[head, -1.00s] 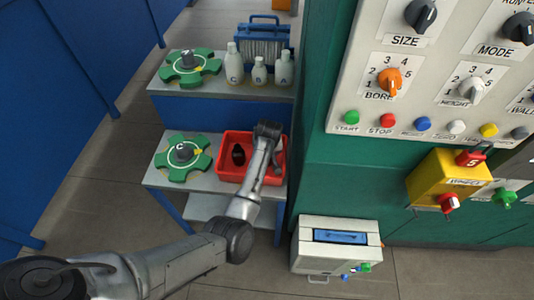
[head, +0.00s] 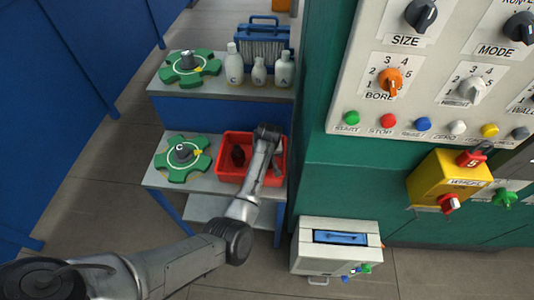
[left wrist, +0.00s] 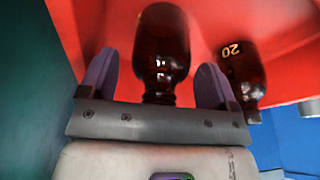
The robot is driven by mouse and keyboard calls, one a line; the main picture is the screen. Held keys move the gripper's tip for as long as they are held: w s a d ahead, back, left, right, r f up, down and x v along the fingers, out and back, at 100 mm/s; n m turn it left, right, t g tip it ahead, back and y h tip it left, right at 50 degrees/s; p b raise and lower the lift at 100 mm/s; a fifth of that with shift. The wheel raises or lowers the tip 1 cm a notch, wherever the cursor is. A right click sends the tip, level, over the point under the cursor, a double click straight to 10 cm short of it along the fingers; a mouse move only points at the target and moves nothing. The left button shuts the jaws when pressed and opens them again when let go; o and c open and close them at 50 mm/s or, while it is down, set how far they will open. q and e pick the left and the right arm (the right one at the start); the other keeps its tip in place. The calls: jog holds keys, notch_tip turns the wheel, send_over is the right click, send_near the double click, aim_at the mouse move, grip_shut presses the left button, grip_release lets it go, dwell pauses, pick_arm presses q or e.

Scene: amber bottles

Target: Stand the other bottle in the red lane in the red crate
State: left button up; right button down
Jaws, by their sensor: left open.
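The red crate (head: 222,168) stands on the right side of the lower shelf in the head view. A dark amber bottle (head: 238,157) shows inside it. In the left wrist view an amber bottle (left wrist: 160,45) stands between the two purple fingers of my left gripper (left wrist: 156,75), its neck toward the palm. The fingers are apart, with gaps beside the neck. A second amber bottle marked 20 (left wrist: 243,72) is just right of the right finger. Red crate surface (left wrist: 288,30) lies behind both. My wrist covers the crate's right part in the head view. My right gripper is not in view.
A green handwheel (head: 200,163) lies left of the crate. The upper shelf holds another green handwheel (head: 205,72), white bottles (head: 259,74) and a blue carrier (head: 262,42). The green machine (head: 335,170) stands close on the right.

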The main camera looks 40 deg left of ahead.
pick_arm(q)
jog(key=p+v, duration=0.3)
jog(key=v, duration=0.9)
jog(key=s+f+m+t+y, duration=0.1)
jog(key=s+f+m, duration=0.45)
jog(key=s, duration=0.85)
jog(key=s+d+m+h, duration=0.1)
jog(key=s+d+m, duration=0.1)
jog(key=s+d, duration=0.4)
jog(key=s+d+m+h, duration=0.2)
jog(key=s+d, duration=0.4)
jog(key=s, duration=1)
jog(key=shift+s+d+f+m+h, duration=0.15)
jog(key=shift+d+f+m+h, duration=0.15)
jog(key=shift+m, duration=0.55)
